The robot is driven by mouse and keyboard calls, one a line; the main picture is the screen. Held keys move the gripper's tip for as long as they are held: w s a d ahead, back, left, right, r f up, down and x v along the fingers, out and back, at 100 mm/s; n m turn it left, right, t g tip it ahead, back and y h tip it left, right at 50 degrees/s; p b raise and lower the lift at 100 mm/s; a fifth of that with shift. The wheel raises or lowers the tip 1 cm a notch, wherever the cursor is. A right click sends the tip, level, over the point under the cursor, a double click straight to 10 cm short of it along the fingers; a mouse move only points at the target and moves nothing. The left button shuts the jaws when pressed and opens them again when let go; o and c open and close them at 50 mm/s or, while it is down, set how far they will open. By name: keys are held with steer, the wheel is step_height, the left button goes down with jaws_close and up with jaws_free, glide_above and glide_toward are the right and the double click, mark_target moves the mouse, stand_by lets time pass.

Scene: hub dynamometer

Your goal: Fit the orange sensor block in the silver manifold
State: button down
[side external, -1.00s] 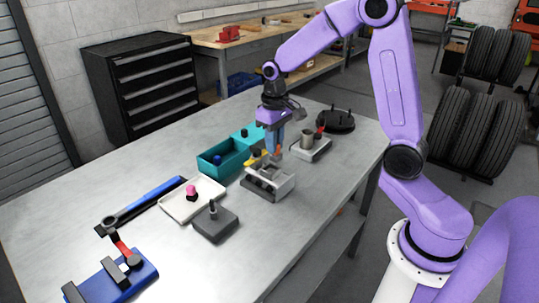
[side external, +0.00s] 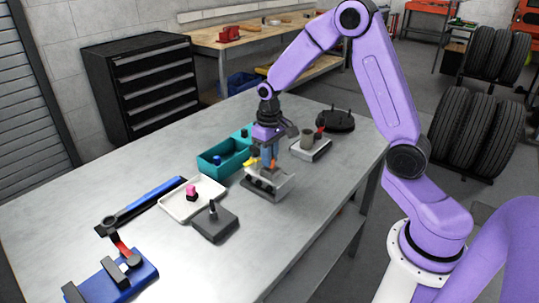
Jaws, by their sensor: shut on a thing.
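The silver manifold (side external: 284,187) sits on the metal table near its middle, with a yellow part (side external: 251,164) at its back left. My gripper (side external: 269,163) points straight down directly over the manifold. It is shut on the orange sensor block (side external: 274,163), of which only a small orange patch shows between and beside the fingers. The block is low, at about the manifold's top. I cannot tell whether it touches the manifold or is inside it, since the fingers hide its lower part.
A teal bin (side external: 222,158) stands behind left. A white tray (side external: 178,210) with a pink part and a dark grey block (side external: 214,222) with a peg lie front left. A grey fixture (side external: 312,150) and a black round base (side external: 336,121) stand right behind.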

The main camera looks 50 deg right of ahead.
steer(key=c, duration=1.1)
jaws_free()
steer(key=shift+o, duration=0.2)
step_height(320, 180, up, 12)
steer(key=s+a+n, duration=0.6)
steer(key=s+a, duration=0.4)
steer(key=s, duration=0.3)
steer(key=s+f+n, duration=0.3)
steer(key=s+n, duration=0.3)
steer(key=s, duration=1)
steer(key=shift+a+n, duration=0.15)
steer(key=shift+n, duration=0.15)
